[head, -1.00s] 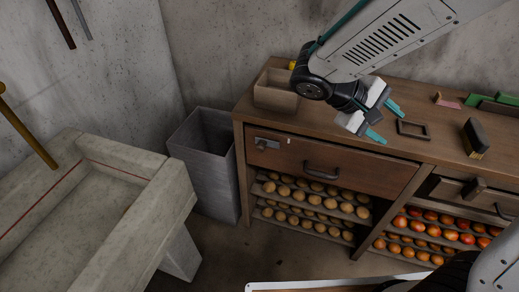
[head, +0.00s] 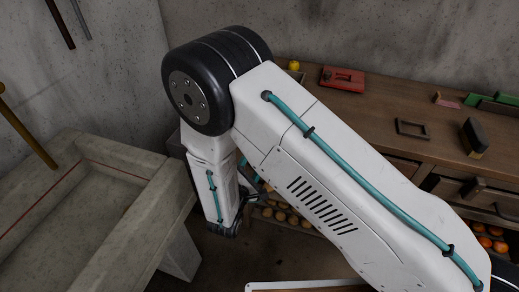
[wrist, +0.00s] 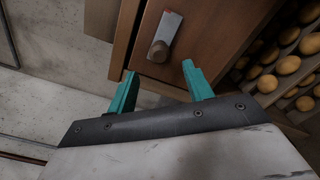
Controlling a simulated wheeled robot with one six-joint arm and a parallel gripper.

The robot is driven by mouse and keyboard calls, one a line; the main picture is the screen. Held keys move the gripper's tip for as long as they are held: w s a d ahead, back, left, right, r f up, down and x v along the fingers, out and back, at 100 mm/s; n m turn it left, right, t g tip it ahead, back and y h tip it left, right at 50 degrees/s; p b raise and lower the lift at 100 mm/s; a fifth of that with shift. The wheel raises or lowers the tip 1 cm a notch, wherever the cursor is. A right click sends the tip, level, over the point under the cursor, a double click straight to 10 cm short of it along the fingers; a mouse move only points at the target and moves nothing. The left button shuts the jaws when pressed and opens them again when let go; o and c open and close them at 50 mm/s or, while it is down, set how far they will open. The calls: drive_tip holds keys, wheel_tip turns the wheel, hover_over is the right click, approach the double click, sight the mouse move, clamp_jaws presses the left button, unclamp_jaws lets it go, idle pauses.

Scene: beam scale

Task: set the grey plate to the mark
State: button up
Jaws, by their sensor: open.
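The grey plate (wrist: 171,27) is a small metal strip with a round knob (wrist: 158,51) at one end, on the brown drawer front (wrist: 215,38) in the wrist view. My gripper (wrist: 159,69) is open and empty, its two teal fingers pointing at the drawer front. The knob lies just beyond the fingertips, between them in the picture; I see no contact. In the head view my arm hides the plate and most of the drawer front, and the fingers cannot be made out.
Shelves with potatoes (wrist: 288,65) lie right of the drawer. A stone trough (head: 75,205) stands at the left. On the bench top (head: 370,105) are a red box (head: 343,79), a dark frame (head: 412,129) and a brush-like block (head: 475,136).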

drive_tip(key=x, duration=0.7)
drive_tip(key=shift+w+d, duration=0.1)
drive_tip(key=shift+w, duration=0.05)
